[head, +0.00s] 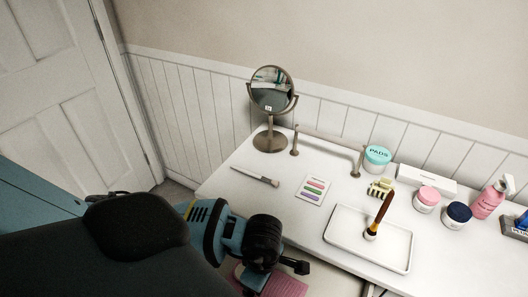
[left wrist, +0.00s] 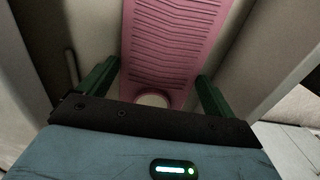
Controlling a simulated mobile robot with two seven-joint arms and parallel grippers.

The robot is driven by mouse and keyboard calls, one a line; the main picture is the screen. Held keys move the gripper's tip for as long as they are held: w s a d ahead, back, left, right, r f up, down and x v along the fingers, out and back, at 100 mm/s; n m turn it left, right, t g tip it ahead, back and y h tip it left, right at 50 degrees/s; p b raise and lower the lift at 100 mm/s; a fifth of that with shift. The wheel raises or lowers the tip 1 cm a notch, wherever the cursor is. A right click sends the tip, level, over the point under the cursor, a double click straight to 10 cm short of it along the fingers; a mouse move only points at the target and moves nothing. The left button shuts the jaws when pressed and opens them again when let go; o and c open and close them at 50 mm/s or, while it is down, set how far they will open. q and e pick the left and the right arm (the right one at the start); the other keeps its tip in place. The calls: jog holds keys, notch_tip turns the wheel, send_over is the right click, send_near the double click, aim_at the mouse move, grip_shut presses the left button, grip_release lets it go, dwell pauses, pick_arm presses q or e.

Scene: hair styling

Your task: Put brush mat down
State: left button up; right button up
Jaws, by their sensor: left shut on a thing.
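The brush mat is pink and ribbed. In the head view, part of the mat (head: 286,287) shows at the bottom edge, beside the table's front edge; the rest is hidden by my arm or out of frame. My left gripper (head: 276,272) is shut on it. In the left wrist view the mat (left wrist: 172,45) runs up between the two green fingers of the gripper (left wrist: 155,88), with a round pale hole near its lower end. My right gripper is not in view.
The white table (head: 262,206) has bare room at its front left. On it are a brush (head: 256,176), a card of coloured clips (head: 313,190), a round mirror (head: 272,90) and a white tray (head: 345,240) holding an upright brush (head: 379,213). Jars and a bottle stand right.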

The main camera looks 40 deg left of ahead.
pick_arm(q)
jog(key=shift+f, duration=1.9)
jog(key=shift+f, duration=0.15)
jog(key=o, duration=0.8)
jog(key=shift+c, duration=0.2)
notch_tip(320, 180, up, 12)
jog(key=shift+p, duration=0.45)
